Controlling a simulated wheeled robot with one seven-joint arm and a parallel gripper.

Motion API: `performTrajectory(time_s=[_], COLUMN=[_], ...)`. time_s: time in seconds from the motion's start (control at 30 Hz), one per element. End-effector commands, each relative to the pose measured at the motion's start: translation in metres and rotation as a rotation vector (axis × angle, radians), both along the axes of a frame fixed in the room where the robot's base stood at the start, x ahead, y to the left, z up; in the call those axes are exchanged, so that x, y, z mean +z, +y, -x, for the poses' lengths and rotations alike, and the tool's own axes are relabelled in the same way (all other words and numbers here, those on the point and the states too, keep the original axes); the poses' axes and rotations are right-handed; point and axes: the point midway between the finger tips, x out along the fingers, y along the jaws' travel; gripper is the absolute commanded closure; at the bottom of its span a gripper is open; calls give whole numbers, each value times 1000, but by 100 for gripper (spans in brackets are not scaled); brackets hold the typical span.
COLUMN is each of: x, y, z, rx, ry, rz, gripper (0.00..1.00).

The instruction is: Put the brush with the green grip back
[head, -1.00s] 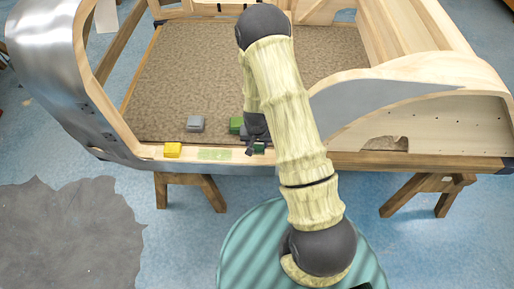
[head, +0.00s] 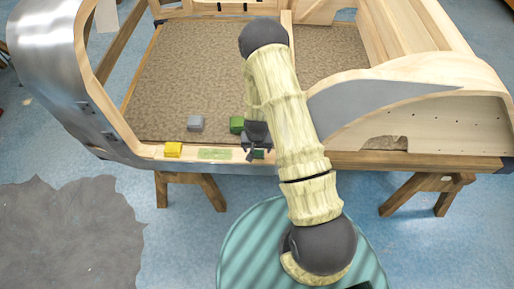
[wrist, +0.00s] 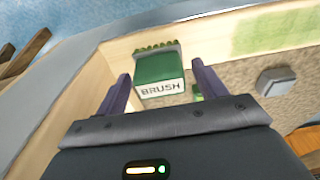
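The brush with the green grip (wrist: 160,70) shows in the wrist view, with a white BRUSH label and short green bristles along its top edge. It lies between the two fingertips of my gripper (wrist: 161,75), with a small gap at each side, so the gripper looks open around it. In the head view my gripper (head: 253,152) is low at the front wooden sill, and a small part of the brush (head: 259,154) shows beside it; the arm hides the rest. A pale green patch (head: 214,154) is on the sill to the left; it also shows in the wrist view (wrist: 268,30).
A green block (head: 237,124) and a grey block (head: 195,124) lie on the brown floor panel (head: 190,75). A yellow block (head: 173,149) sits on the sill, left of the pale patch. The curved metal-clad frame rises at left, a wooden side panel (head: 440,125) at right.

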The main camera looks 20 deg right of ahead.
Motion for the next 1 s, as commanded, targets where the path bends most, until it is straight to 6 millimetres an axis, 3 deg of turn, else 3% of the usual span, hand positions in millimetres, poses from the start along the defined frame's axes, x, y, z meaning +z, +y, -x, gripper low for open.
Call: performTrajectory(time_s=[0.37, 1.0], x=[11, 95], y=[0, 5], z=[0, 13], rx=[1, 1], ry=[-2, -3], rz=[0, 0], gripper=[30, 30])
